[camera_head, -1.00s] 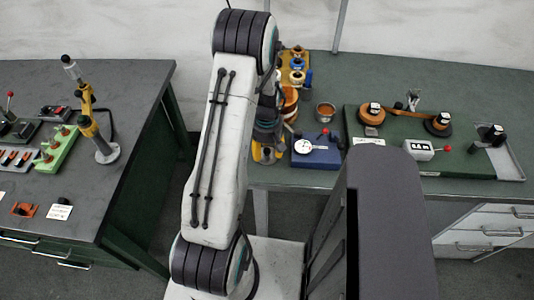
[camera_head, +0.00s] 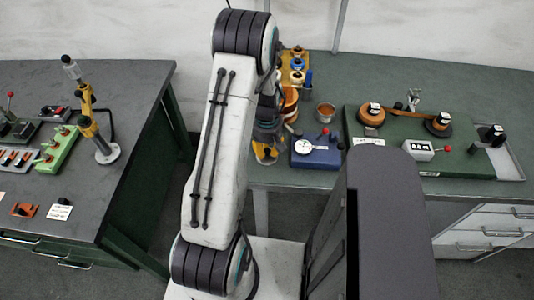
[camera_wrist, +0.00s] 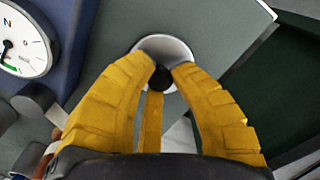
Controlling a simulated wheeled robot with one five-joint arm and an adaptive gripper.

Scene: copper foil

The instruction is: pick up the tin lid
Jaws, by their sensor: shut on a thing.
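In the wrist view, the yellow fingers of my gripper (camera_wrist: 160,80) are closed around a small dark knob. The knob appears to belong to the tin lid (camera_wrist: 165,45), a pale round piece with a grey middle beyond the fingertips. The fingers cover its near part, and I cannot tell whether it touches the surface below. In the head view, my gripper (camera_head: 266,154) shows only as a bit of yellow beside my arm, near the front edge of the right-hand bench. The lid cannot be made out there.
A blue block with a white dial (camera_head: 303,147) stands just right of my gripper. A green board (camera_head: 385,150) with spools lies farther right. The left bench (camera_head: 130,85) is across a gap.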

